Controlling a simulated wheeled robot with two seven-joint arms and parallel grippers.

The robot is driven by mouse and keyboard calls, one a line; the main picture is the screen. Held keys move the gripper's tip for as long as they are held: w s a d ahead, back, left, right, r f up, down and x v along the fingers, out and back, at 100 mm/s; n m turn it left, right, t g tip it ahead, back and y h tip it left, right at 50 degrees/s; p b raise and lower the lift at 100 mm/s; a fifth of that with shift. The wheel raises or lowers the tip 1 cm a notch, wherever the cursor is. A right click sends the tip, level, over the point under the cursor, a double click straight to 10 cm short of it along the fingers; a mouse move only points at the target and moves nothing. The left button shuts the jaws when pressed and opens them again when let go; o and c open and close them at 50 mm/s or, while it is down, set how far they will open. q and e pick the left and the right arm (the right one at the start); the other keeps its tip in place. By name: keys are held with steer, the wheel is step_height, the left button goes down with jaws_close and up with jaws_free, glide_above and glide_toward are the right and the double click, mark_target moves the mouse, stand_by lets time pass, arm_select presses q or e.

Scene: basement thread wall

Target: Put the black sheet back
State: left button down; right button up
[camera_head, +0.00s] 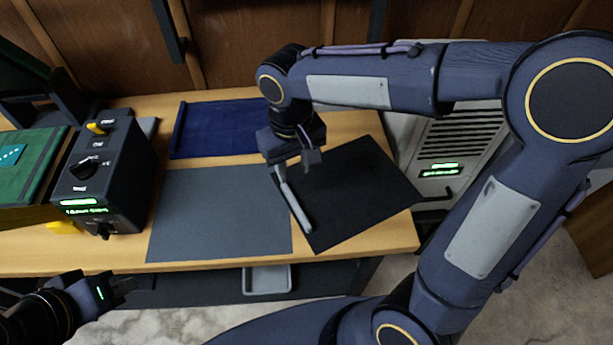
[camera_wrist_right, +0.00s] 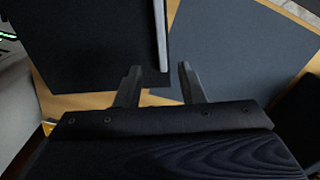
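The black sheet (camera_head: 365,190) lies turned at an angle on the right end of the wooden table, with a pale grey strip (camera_head: 296,207) along its left edge. In the right wrist view the black sheet (camera_wrist_right: 85,40) fills the upper left, and the strip (camera_wrist_right: 160,35) runs along its edge. My right gripper (camera_head: 305,163) is above this edge, near the strip's far end. Its fingers (camera_wrist_right: 160,85) are apart, with the strip's end in line with the gap; contact cannot be told. My left gripper (camera_head: 122,290) is off the table's front left, apart from the sheet; its finger gap is unclear.
A grey mat (camera_head: 220,215) lies left of the sheet, with a dark blue cloth (camera_head: 220,128) behind it. A black control box (camera_head: 100,175) and a green item (camera_head: 30,170) stand at left. A vented pale unit (camera_head: 455,150) stands to the right. A grey tray (camera_head: 267,280) sits below the table's front edge.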

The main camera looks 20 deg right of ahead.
arm_select(q)
steer(key=shift+s+d+r, duration=0.1)
steer(key=shift+s+d, duration=0.05)
steer(key=shift+s, duration=0.15)
arm_select(e)
steer(key=s+d+m+t+y, duration=0.1)
steer(key=s+d+t+y, duration=0.1)
steer(key=s+d, duration=0.2)
steer(key=s+d+r+m+t+y, duration=0.1)
steer(key=s+d, duration=0.4)
steer(key=s, duration=0.6)
steer(key=m+t, duration=0.1)
steer(key=t, duration=0.1)
steer(key=shift+s+d+t+y, duration=0.15)
steer(key=shift+t+y, duration=0.15)
steer(key=shift+y, duration=0.1)
steer(key=shift+r, duration=0.1)
